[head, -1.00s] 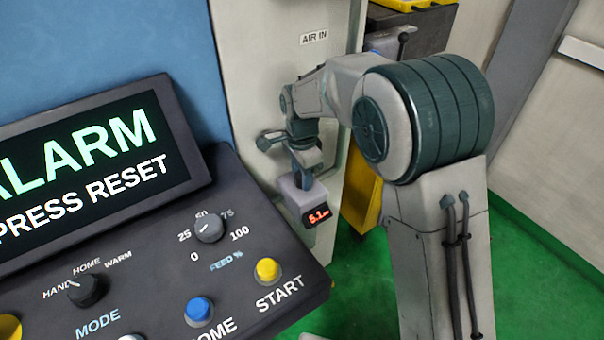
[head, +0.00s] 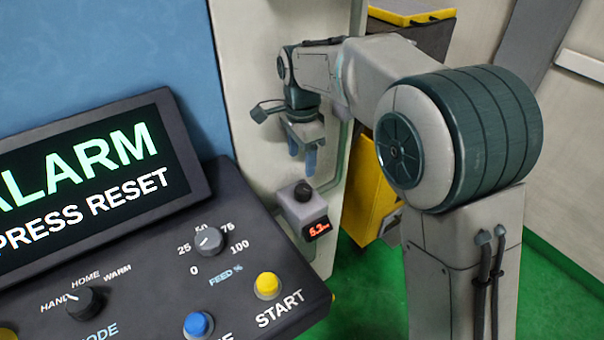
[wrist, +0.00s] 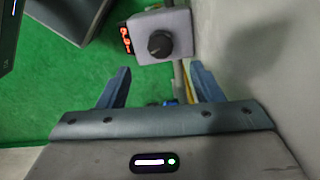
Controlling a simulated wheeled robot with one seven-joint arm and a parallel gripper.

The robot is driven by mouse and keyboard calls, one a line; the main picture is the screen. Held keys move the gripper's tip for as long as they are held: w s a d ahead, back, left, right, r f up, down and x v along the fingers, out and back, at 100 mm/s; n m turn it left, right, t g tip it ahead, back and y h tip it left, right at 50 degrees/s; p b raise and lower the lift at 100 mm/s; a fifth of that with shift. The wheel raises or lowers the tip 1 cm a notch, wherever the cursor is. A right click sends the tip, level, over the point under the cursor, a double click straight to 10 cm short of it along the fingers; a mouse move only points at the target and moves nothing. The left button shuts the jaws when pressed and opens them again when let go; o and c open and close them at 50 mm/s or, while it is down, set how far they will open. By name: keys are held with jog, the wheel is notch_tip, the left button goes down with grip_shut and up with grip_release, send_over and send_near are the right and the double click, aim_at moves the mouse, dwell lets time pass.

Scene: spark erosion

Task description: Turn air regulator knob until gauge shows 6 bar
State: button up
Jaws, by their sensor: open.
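The air regulator is a grey box (head: 296,216) on the pale machine wall, with a black round knob (head: 303,192) on top. Its red gauge display (head: 317,229) seems to read about 5.2 or 5.3; the last digit is blurred. In the wrist view the knob (wrist: 160,44) faces the camera, and the display (wrist: 126,38) sits at the box's left side, too small to read. My gripper (head: 302,162) is open and empty, a little above the knob and apart from it. In the wrist view its blue fingers (wrist: 160,85) are spread wide, with the knob beyond the tips.
The console (head: 130,275) with knobs and buttons stands at the lower left, close to the regulator. Its screen (head: 85,178) shows ALARM. A yellow cabinet (head: 375,195) stands right of the regulator. The pale wall (wrist: 285,60) is close on the right in the wrist view.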

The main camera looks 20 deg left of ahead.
notch_tip(320, 180, up, 4)
jog(key=shift+f, duration=0.2)
